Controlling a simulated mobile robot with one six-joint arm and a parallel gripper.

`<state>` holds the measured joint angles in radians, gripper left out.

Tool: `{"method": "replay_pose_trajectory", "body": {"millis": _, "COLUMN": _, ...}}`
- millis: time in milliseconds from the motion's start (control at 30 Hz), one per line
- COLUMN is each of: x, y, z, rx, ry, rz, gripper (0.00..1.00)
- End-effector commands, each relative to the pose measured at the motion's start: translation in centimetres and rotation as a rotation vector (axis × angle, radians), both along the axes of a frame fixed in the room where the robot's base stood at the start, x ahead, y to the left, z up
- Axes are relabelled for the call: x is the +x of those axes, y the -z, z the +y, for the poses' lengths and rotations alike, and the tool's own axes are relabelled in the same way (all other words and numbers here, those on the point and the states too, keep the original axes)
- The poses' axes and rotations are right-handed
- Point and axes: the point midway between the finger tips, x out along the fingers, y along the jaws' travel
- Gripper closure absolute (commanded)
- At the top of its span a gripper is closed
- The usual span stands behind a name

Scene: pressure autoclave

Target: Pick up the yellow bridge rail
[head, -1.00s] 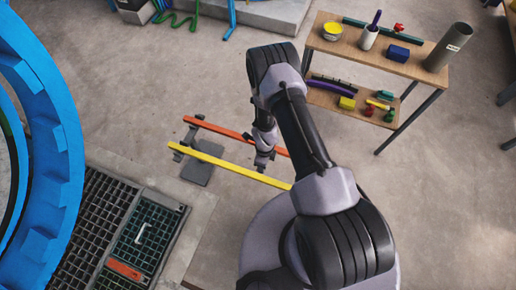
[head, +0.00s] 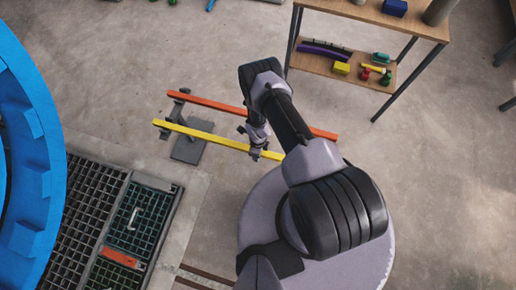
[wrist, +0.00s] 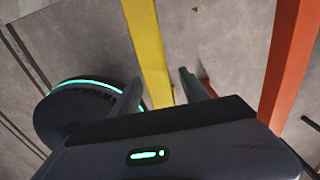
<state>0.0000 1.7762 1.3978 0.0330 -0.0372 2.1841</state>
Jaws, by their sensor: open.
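The yellow bridge rail (head: 205,137) is a long straight bar, raised on a dark stand with a flat base plate (head: 188,149), parallel to an orange rail (head: 215,106). My gripper (head: 255,154) is at the right part of the yellow rail in the head view. In the wrist view, the yellow rail (wrist: 147,45) runs down between my two open fingers (wrist: 160,78). I see no clear contact, and the gripper body hides the rail's lower part. The orange rail (wrist: 290,65) is apart, to the right of the fingers.
A floor grating (head: 100,215) and a large blue ring (head: 35,150) are at the left. A wooden shelf table (head: 372,20) with small items stands at the upper right. My round base is below the rails. Open concrete floor lies behind the rails.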

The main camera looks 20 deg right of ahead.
Motion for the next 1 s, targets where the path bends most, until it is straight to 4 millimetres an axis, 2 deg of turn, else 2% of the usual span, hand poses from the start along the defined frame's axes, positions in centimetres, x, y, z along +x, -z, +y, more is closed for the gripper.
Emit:
{"method": "replay_pose_trajectory", "body": {"millis": 133, "x": 0.06, "y": -0.26, "z": 0.01, "rx": 0.0, "ry": 0.0, "rz": 0.0, "gripper": 0.47}}
{"method": "replay_pose_trajectory", "body": {"millis": 400, "x": 0.04, "y": -0.28, "z": 0.01, "rx": 0.0, "ry": 0.0, "rz": 0.0, "gripper": 1.0}}
{"method": "replay_pose_trajectory", "body": {"millis": 1000, "x": 0.03, "y": -0.28, "z": 0.01, "rx": 0.0, "ry": 0.001, "rz": 0.0, "gripper": 1.0}}
